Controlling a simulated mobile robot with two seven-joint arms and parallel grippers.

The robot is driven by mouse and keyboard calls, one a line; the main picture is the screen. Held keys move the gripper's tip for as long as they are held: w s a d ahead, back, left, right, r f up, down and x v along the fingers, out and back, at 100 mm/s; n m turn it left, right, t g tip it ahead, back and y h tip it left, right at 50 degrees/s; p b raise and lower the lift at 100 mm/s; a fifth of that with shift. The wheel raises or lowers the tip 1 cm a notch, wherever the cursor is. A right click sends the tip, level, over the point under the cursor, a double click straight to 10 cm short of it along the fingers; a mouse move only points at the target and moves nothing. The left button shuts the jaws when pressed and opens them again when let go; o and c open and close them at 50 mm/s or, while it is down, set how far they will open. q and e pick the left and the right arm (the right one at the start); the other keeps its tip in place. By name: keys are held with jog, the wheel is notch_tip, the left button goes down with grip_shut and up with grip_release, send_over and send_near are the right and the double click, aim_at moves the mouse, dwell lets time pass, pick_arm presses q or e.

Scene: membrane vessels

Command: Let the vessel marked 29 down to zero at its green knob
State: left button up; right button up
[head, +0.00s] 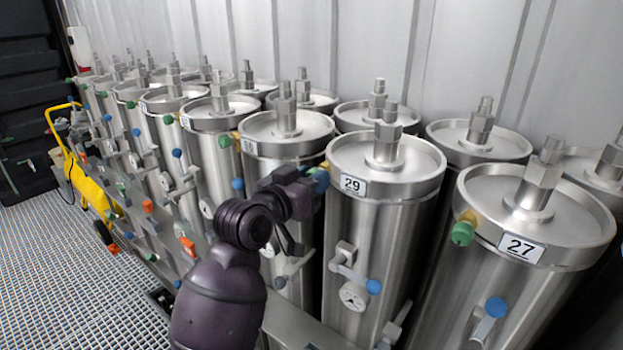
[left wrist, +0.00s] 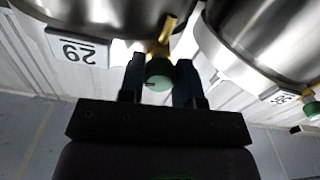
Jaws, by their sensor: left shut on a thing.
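The vessel marked 29 (head: 385,225) is a tall steel cylinder right of centre in the head view, with its number plate (head: 353,185) on the upper rim. In the left wrist view that plate (left wrist: 77,48) appears upside down at the upper left. The green knob (left wrist: 158,74) sits on a short yellow stem at the vessel's rim. My left gripper (head: 316,179) reaches the rim's left side and is shut on the green knob, one dark finger on each side. In the head view the gripper mostly hides the knob. My right gripper is not in view.
The vessel marked 27 (head: 510,250) stands close on the right, with its own green knob (head: 462,233). More steel vessels crowd behind and to the left. A blue-tipped lever (head: 373,286) sticks out low on vessel 29. Grating floor (head: 80,280) is open at left, near a yellow cart (head: 92,196).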

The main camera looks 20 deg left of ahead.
pick_arm(q)
jog(key=shift+m, duration=0.3)
jog(key=m, duration=0.4)
jog(key=shift+a+m, duration=0.1)
jog(key=shift+m, duration=0.2)
jog(key=m, duration=1)
jog(key=shift+m, duration=0.4)
jog(key=m, duration=0.5)
jog(key=shift+r+m, duration=0.1)
jog(key=shift+m, duration=0.2)
jog(key=o, duration=0.9)
jog(key=shift+o, duration=0.2)
jog(key=shift+s, duration=0.1)
